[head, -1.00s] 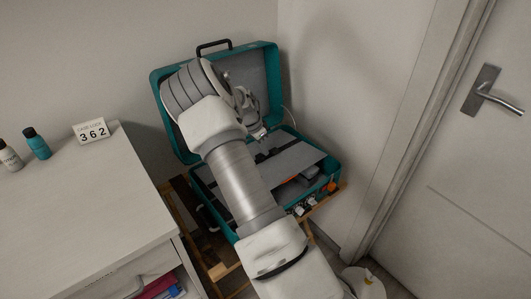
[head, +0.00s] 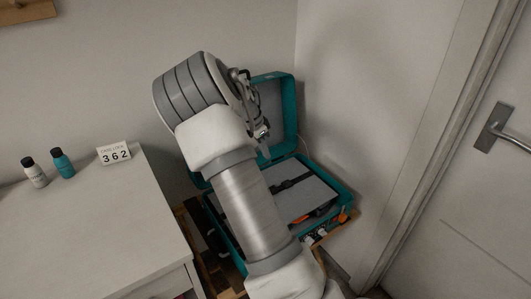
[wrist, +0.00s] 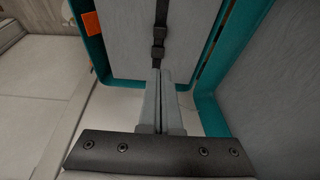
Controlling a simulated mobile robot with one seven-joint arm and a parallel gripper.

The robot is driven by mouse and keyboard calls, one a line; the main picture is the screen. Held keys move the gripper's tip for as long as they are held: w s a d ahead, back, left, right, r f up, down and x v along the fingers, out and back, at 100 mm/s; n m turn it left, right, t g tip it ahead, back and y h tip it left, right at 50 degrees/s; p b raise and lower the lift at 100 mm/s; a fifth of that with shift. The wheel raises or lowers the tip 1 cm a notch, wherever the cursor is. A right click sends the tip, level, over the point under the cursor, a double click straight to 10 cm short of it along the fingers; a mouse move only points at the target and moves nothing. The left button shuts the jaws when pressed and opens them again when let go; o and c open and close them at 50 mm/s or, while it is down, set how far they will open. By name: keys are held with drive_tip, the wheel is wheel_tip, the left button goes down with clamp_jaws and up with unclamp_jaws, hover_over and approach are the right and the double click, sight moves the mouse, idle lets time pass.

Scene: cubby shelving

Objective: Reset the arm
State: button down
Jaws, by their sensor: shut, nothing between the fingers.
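My gripper (wrist: 157,100) is shut and empty in the wrist view, its two fingers side by side. It points toward the open teal case, whose teal rim (wrist: 93,45) and grey panel with a black strap (wrist: 160,35) lie beyond the fingertips. In the head view my arm stretches up from the bottom and covers much of the case (head: 288,85). The gripper end (head: 262,135) is partly hidden behind my wrist, in front of the raised lid. I cannot tell the gap to the case.
The case stands open on a wooden stand (head: 340,228) in the corner. A door with a handle (head: 500,130) is at right. Wall space above the case is clear.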

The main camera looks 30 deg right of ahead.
drive_tip(key=s+a+r+n+t+y, duration=0.1)
drive_tip(key=s+a+r+n+y, duration=0.1)
drive_tip(key=s+a+r+n, duration=0.35)
drive_tip(key=s+a+r+n+t+y, duration=0.2)
drive_tip(key=s+a+r, duration=0.4)
drive_tip(key=s+r, duration=0.35)
drive_tip(key=s+a+r+n+t, duration=0.1)
drive_tip(key=s+a+r+n, duration=0.2)
drive_tip(key=s, duration=0.6)
drive_tip(key=s+a+n+t, duration=0.1)
drive_tip(key=s+a+n, duration=0.2)
drive_tip(key=s+n, duration=0.45)
wheel_tip(320, 180, up, 13)
drive_tip(key=s+m+p, duration=0.1)
drive_tip(key=p, duration=1.1)
drive_tip(key=shift+a+m+p, duration=0.2)
drive_tip(key=shift+m+p, duration=0.1)
drive_tip(key=shift+p, duration=0.05)
drive_tip(key=shift+s+f, duration=0.1)
drive_tip(key=shift+f, duration=0.05)
